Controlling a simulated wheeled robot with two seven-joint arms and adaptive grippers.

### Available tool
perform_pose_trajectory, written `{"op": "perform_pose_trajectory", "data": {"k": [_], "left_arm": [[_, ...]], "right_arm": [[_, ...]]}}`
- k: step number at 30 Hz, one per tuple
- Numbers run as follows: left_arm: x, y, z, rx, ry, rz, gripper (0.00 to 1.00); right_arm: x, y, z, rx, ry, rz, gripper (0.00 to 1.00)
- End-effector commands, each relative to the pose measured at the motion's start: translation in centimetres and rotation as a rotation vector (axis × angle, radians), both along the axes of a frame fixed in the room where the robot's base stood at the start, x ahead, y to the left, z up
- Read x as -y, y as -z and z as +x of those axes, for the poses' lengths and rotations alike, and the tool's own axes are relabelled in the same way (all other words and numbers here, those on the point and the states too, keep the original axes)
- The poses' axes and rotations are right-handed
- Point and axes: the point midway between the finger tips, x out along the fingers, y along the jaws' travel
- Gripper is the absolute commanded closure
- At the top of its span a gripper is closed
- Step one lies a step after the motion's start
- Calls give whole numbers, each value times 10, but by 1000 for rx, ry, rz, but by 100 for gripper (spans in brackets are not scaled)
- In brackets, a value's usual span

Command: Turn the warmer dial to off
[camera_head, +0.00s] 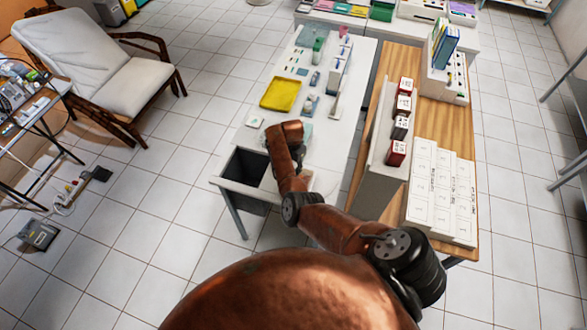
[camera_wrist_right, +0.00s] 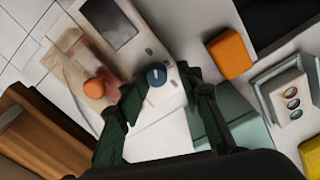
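In the right wrist view, a pale device with a dark screen (camera_wrist_right: 108,22) carries a round blue dial (camera_wrist_right: 156,74) with a short white mark. I take this device to be the warmer. My right gripper (camera_wrist_right: 161,86) is open, with one dark green fingertip on each side of the dial. I cannot tell whether either finger touches it. In the head view my copper right arm reaches over the near end of the white table (camera_head: 335,100); its gripper and the device are hidden there. My left gripper is not in view.
In the wrist view an orange knob (camera_wrist_right: 95,88) stands left of the dial and an orange block (camera_wrist_right: 230,53) lies right. In the head view a yellow tray (camera_head: 281,94) lies beyond my arm.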

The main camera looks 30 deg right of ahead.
Motion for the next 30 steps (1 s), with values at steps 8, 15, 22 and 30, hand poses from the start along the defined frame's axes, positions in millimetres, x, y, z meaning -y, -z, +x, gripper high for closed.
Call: {"op": "perform_pose_trajectory", "data": {"k": [8, 15, 22, 30], "left_arm": [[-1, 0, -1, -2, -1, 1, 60], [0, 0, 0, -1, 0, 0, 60], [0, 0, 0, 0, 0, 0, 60], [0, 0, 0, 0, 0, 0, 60]], "right_arm": [[-1, -1, -4, -10, 2, 4, 64], [-1, -34, -1, -2, 1, 2, 64], [-1, -66, 0, -1, 0, 1, 64], [-1, -79, 0, -2, 0, 0, 64]]}}
